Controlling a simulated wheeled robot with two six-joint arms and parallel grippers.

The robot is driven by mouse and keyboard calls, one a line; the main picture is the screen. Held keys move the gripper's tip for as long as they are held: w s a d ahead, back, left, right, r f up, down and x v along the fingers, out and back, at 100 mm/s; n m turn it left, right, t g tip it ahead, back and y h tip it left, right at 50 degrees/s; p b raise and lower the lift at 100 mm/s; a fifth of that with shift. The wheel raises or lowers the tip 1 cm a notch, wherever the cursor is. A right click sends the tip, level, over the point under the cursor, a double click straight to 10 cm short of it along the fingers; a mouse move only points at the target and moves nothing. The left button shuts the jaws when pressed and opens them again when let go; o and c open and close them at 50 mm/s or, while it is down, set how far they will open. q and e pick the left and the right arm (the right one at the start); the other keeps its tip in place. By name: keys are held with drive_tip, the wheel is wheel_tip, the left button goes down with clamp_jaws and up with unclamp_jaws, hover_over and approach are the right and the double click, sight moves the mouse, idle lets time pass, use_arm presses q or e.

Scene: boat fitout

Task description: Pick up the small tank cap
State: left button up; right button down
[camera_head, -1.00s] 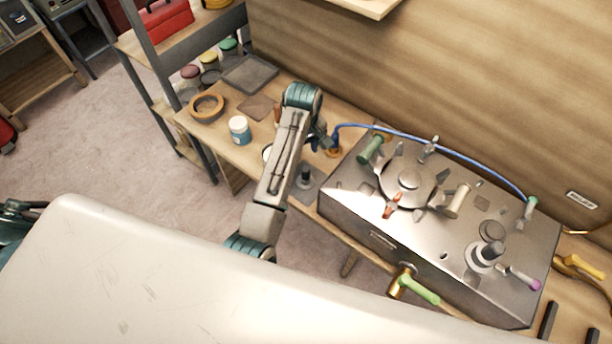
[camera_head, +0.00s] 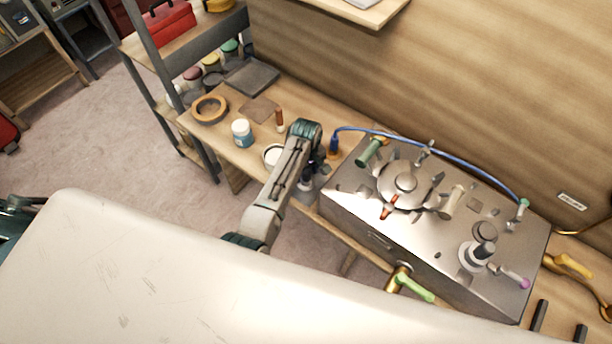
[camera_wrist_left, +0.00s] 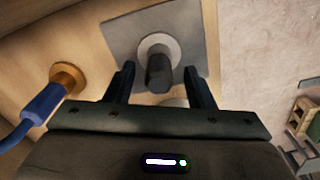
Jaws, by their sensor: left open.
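The small tank cap (camera_wrist_left: 158,68) has a pale round flange and a dark upright knob. It stands on a grey square plate (camera_wrist_left: 118,38) on the bench. My left gripper (camera_wrist_left: 163,82) is open, with one dark finger to each side of the knob and a visible gap at both. I cannot tell the height between fingertips and cap. In the head view, the left gripper (camera_head: 317,166) is mostly hidden behind my arm, over the bench left of the metal tank (camera_head: 355,205). The cap (camera_head: 306,184) shows only partly there. My right gripper is out of view.
A blue hose (camera_head: 440,143) with a brass end (camera_wrist_left: 66,77) lies close beside the gripper. The tank top carries a large round lid (camera_head: 405,183), a similar dark-knobbed fitting (camera_head: 479,250) and several handles. A white jar (camera_head: 242,132) and tape roll (camera_head: 209,109) stand left.

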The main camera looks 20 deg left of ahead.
use_arm(q)
drive_tip(key=shift+f, duration=0.15)
drive_tip(key=shift+c, duration=0.2)
clamp_jaws()
drive_tip(key=shift+r, duration=0.2)
wheel_tip(320, 180, up, 9)
drive_tip(key=shift+w+f+b, duration=0.1)
drive_tip(key=shift+f+b, duration=0.05)
drive_tip(key=shift+b, duration=1.1)
drive_tip(key=shift+r, duration=0.5)
